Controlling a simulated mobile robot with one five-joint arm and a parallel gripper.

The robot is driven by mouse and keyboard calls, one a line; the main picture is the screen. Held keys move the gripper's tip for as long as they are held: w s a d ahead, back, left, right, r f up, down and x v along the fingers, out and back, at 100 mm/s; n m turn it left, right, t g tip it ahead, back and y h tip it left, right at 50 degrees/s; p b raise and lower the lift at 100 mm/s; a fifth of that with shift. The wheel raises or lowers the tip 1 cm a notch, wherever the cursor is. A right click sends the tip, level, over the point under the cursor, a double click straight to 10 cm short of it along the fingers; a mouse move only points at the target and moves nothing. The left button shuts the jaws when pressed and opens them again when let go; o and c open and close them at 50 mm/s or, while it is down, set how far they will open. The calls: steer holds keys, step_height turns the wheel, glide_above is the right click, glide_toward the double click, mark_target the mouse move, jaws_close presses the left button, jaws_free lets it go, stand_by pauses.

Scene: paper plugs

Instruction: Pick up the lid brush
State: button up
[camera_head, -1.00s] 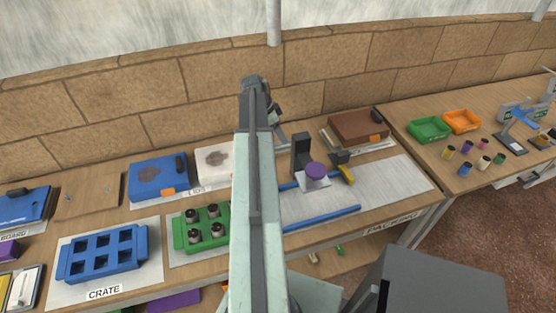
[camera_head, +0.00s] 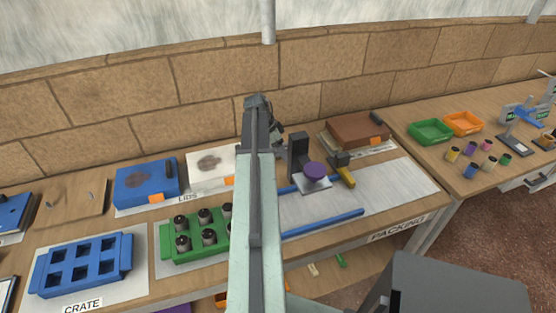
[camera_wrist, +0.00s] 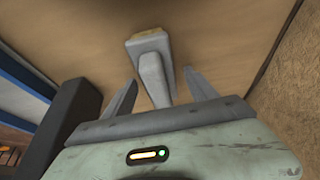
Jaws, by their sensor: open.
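In the wrist view, a grey brush-like thing (camera_wrist: 152,68), which I take to be the lid brush, has a narrow handle and a wider block with a tan edge. It appears against a plain wooden surface. My gripper (camera_wrist: 160,77) is open, with one finger on each side of the handle and visible gaps between. In the head view, my gripper (camera_head: 277,138) is beyond the bench's middle, near the wall and beside the black stand. My arm covers that area, and I cannot make out the brush there.
A black stand (camera_head: 298,152) with a purple knob stands close to my gripper's right. A yellow-handled tool (camera_head: 345,175) and a blue bar (camera_head: 322,223) lie on the packing mat. The green tray (camera_head: 168,243) with several jars and the blue crate (camera_head: 78,267) are left.

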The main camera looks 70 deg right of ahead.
steer(key=shift+s+f, duration=0.1)
steer(key=shift+f, duration=0.1)
jaws_close()
step_height(320, 180, up, 10)
steer(key=p, duration=1)
steer(key=shift+r+p, duration=0.2)
steer(key=shift+p, duration=0.15)
steer(key=shift+f, duration=0.15)
